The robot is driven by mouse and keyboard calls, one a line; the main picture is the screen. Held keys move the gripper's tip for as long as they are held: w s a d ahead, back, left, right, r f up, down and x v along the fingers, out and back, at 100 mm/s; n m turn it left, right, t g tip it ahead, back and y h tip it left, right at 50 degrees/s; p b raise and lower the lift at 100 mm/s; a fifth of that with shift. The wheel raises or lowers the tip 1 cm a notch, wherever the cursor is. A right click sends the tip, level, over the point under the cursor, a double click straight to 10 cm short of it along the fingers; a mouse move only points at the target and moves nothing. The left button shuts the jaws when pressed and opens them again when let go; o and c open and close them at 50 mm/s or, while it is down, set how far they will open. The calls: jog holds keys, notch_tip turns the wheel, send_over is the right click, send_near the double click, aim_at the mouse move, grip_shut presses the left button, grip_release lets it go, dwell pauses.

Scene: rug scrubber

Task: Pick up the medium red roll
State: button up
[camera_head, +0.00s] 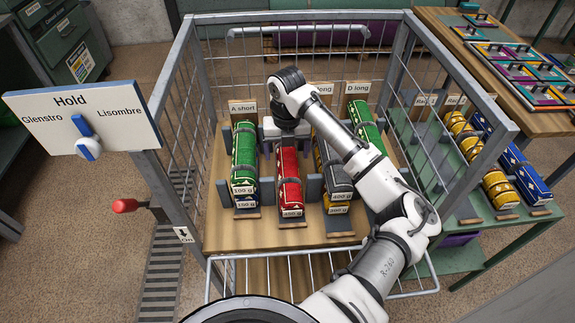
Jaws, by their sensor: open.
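The red roll (289,176) lies in a wooden-based rack inside the wire cage, between a green roll (244,160) on its left and a grey roll (336,180) on its right. My gripper (285,136) is over the far end of the red roll, pointing down. It is open, but its fingertips are mostly hidden behind the wrist, and I cannot tell whether they touch the roll. My forearm partly covers the grey roll.
Grey posts and wire mesh (180,120) surround the rack, with a low wire front rail (320,272). Another green roll (366,125) lies at the right. Yellow and blue rolls (500,187) sit on a green side table outside. A Hold sign (82,117) stands left.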

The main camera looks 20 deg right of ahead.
aim_at(288, 161)
jog(key=shift+s+f+p, duration=0.2)
jog(key=shift+f+p, duration=0.8)
jog(key=shift+f, duration=2.15)
jog(key=shift+c, duration=0.3)
jog(key=shift+r, duration=0.1)
jog(key=c, duration=1.3)
